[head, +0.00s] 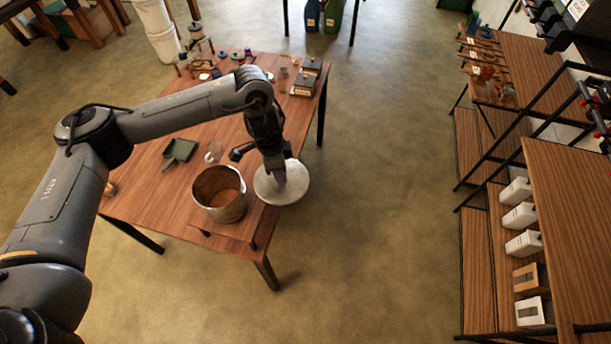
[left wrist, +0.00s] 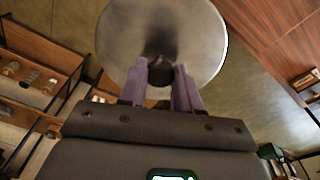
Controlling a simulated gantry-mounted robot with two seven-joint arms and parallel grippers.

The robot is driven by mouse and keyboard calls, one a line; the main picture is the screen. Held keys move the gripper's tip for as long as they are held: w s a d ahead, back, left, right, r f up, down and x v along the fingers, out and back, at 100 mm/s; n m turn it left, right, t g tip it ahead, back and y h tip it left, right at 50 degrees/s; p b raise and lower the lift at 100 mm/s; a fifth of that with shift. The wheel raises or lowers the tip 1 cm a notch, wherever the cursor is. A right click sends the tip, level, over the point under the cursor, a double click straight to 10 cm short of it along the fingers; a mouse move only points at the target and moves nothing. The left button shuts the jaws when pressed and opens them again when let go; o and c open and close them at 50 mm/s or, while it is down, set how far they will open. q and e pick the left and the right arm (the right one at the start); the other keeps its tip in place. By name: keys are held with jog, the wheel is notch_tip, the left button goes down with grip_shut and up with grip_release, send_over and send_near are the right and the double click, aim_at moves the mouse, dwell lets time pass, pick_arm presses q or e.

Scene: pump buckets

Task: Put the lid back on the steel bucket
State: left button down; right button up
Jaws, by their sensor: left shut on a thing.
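The steel bucket (head: 219,193) stands open on the near right part of the wooden table (head: 150,198). The round steel lid (head: 298,183) is to the right of the bucket, at the table's right edge and apart from the bucket. My left gripper (head: 279,177) is above the lid, pointing down, and is shut on its dark knob. In the left wrist view the two purple fingers (left wrist: 160,80) close around the knob, and the lid (left wrist: 205,45) spreads out beyond them. My right gripper does not show.
A green dustpan-like tool (head: 180,150) lies behind the bucket on the table. Small jars and boxes (head: 303,84) stand at the table's far end. Open floor (head: 390,180) lies to the right, with wooden shelves (head: 490,220) beyond.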

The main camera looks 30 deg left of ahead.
pick_arm(q)
jog(key=s+a+r+m+p, duration=0.1)
jog(key=s+a+m, duration=0.1)
jog(key=s+a, duration=0.5)
jog(key=s+a+r+m+p, duration=0.1)
jog(key=s+a+r, duration=0.1)
jog(key=a, duration=0.8)
notch_tip(320, 180, down, 6)
jog(key=a+b, duration=0.1)
jog(key=b, duration=0.5)
jog(key=shift+s+f, duration=0.25)
jog(key=shift+s, duration=0.05)
jog(key=shift+a, duration=0.1)
jog(key=shift+p, duration=0.4)
jog(key=shift+p, duration=0.35)
jog(key=shift+f, duration=0.4)
dwell(1.0)
jog(key=shift+f, duration=0.25)
dwell(0.8)
